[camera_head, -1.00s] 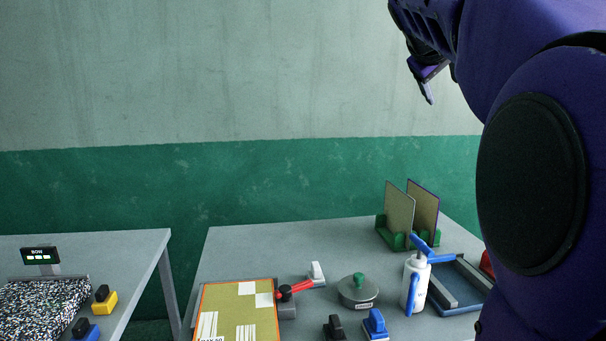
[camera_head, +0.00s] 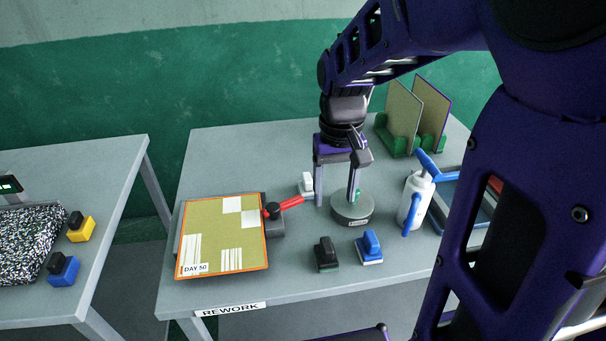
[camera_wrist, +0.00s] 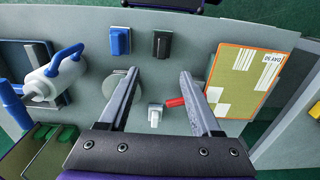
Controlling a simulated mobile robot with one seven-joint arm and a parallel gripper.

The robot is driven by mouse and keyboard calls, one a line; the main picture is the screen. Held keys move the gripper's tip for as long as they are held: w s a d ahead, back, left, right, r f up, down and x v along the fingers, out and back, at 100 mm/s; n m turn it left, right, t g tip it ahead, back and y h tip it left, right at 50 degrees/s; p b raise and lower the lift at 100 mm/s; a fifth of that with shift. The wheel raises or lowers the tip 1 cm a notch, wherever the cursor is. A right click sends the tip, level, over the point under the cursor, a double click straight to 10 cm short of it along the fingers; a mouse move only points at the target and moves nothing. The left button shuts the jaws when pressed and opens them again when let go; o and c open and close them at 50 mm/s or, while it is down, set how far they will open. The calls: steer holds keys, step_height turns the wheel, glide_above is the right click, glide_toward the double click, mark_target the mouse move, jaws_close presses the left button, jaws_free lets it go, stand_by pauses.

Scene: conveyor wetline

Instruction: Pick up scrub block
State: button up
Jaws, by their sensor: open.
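Three small handled blocks stand on the grey rework table, and I cannot tell for sure which is the scrub block. The white one (camera_head: 306,184) is at the back, the black one (camera_head: 326,254) at the front, and the blue one (camera_head: 369,247) with a pale base is right of the black. My gripper (camera_head: 336,200) points down above the table, open and empty, near the white block and the round pot. In the wrist view the white block (camera_wrist: 155,115) shows between the fingers; the black (camera_wrist: 162,43) and blue (camera_wrist: 120,40) blocks lie beyond the fingertips.
A round grey pot (camera_head: 352,210) stands close under the gripper. A red-handled clamp (camera_head: 288,204) and an orange-edged board (camera_head: 222,235) are left. A white bottle with blue handle (camera_head: 412,200) and a green rack (camera_head: 400,142) are right.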

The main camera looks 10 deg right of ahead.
glide_above(327, 244)
steer(key=f, duration=1)
steer(key=shift+s+d+f, duration=0.2)
steer(key=shift+d, duration=0.05)
steer(key=shift+w+a+f+b, duration=0.15)
steer(key=shift+f+b, duration=0.1)
steer(key=shift+f, duration=1.3)
steer(key=shift+w+a+f+b, duration=0.1)
steer(key=shift+f+b, duration=0.15)
steer(key=shift+f, duration=1.3)
jaws_close()
